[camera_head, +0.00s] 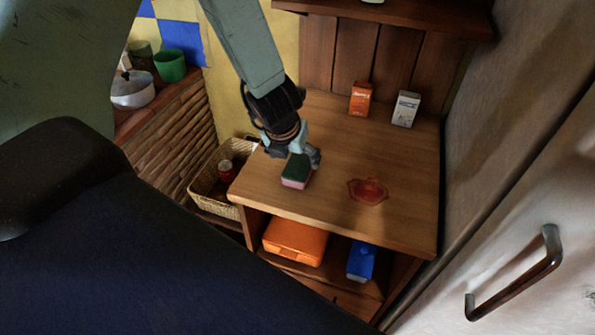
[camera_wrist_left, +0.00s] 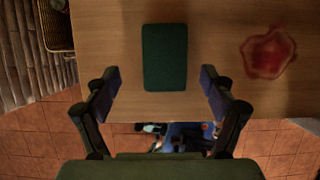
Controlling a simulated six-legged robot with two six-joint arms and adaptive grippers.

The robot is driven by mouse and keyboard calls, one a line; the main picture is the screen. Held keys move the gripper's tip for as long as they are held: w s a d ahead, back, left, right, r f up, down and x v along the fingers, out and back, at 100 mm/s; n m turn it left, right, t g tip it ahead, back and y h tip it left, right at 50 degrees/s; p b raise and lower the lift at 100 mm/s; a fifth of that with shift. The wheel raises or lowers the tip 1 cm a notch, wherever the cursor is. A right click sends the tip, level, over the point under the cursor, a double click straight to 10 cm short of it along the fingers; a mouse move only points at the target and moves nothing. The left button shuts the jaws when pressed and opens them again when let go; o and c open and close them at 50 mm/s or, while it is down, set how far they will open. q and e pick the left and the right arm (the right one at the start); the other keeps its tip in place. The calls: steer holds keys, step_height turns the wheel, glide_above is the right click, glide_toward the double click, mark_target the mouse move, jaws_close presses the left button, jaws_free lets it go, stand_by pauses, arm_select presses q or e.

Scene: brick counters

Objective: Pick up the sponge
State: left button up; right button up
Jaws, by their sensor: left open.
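The sponge (camera_head: 297,171), green on top and pink below, lies flat on the wooden counter (camera_head: 330,208) near its front left edge. In the left wrist view the sponge (camera_wrist_left: 165,57) shows as a dark green rectangle ahead of and between the two fingers. My left gripper (camera_head: 300,158) is just above the sponge in the head view and covers part of its far side. In the left wrist view my left gripper (camera_wrist_left: 160,84) is open, with clear gaps on both sides of the sponge. My right gripper is not in view.
A red stain (camera_head: 368,191) lies right of the sponge. An orange box (camera_head: 361,98) and a white box (camera_head: 405,108) stand at the back. A wicker basket (camera_head: 207,184) is left of the counter. An orange case (camera_head: 295,241) and a blue item (camera_head: 361,260) sit on the shelf below.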

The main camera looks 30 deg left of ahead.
mark_target(298, 166)
arm_select(q)
steer(key=x, duration=0.4)
steer(key=shift+w+d+b, duration=0.25)
steer(key=shift+d+b, duration=0.05)
steer(key=shift+b, duration=0.05)
steer(key=shift+s+r, duration=0.1)
steer(key=shift+s, duration=0.3)
steer(key=shift+w+d+f, duration=0.15)
steer(key=shift+w+f, duration=0.1)
steer(key=shift+w, duration=0.1)
steer(key=shift+s+b, duration=0.25)
steer(key=shift+b, duration=0.15)
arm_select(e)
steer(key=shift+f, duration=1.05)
arm_select(q)
steer(key=shift+w+f, duration=0.1)
steer(key=shift+w, duration=0.15)
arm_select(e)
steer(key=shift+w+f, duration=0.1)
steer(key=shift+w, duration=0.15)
arm_select(q)
steer(key=shift+s, duration=0.2)
steer(key=c, duration=0.4)
steer(key=shift+w, duration=0.1)
steer(key=c, duration=0.6)
steer(key=shift+o, duration=0.2)
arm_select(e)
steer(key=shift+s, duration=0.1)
